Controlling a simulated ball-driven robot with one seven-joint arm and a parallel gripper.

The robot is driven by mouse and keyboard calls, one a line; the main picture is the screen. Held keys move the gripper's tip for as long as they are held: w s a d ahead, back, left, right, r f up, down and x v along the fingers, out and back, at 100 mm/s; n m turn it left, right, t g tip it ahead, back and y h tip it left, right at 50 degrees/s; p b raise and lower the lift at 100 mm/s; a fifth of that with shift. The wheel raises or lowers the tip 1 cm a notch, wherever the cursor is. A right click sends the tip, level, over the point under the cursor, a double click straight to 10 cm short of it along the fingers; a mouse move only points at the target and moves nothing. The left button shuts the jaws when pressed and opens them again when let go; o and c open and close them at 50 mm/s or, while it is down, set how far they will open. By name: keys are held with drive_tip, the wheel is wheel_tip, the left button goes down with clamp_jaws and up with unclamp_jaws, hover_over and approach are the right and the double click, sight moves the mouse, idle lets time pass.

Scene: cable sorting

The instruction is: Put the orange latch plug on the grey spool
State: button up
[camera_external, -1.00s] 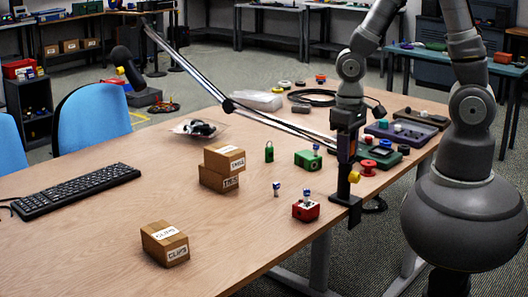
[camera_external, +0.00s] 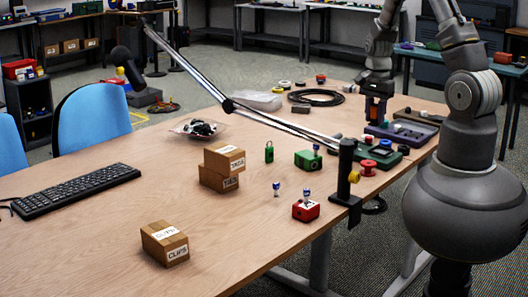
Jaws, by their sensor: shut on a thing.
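My gripper (camera_external: 376,110) hangs over the left end of the purple tray at the far right of the table, with its fingers pointing down. It is shut on a small orange piece, which looks like the orange latch plug (camera_external: 377,106); the fingers hide most of it. A small pale grey round piece (camera_external: 398,127) stands on the purple tray, right of my gripper; I cannot tell for sure whether it is the grey spool.
The purple tray (camera_external: 415,134) and a dark green tray (camera_external: 385,160) lie close together. Red spools (camera_external: 368,167) stand nearby. A black lamp post (camera_external: 346,170) is clamped at the front edge, its long arm (camera_external: 285,125) crossing the table. A black cable coil (camera_external: 318,97) lies behind.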

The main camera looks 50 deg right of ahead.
wheel_tip(320, 180, down, 11)
drive_tip(key=d, duration=0.1)
drive_tip(key=shift+d+m, duration=0.25)
drive_tip(key=shift+m, duration=0.05)
drive_tip(key=w+d+b, duration=0.1)
drive_tip(key=w+d, duration=0.1)
drive_tip(key=w, duration=0.2)
drive_tip(key=w+d+f+b, duration=0.1)
drive_tip(key=w+d, duration=0.1)
drive_tip(key=w, duration=0.3)
drive_tip(key=w+d+b, duration=0.1)
drive_tip(key=w+d, duration=0.1)
drive_tip(key=w, duration=0.3)
drive_tip(key=shift+d+f+b, duration=0.35)
clamp_jaws()
wheel_tip(320, 180, down, 4)
drive_tip(key=shift+w+r+b, duration=0.1)
drive_tip(key=shift+r+b, duration=0.1)
drive_tip(key=shift+b, duration=0.7)
drive_tip(key=shift+r, duration=0.15)
drive_tip(key=o, duration=1)
unclamp_jaws()
drive_tip(key=shift+o, duration=0.2)
wheel_tip(320, 180, up, 12)
drive_tip(key=p, duration=0.4)
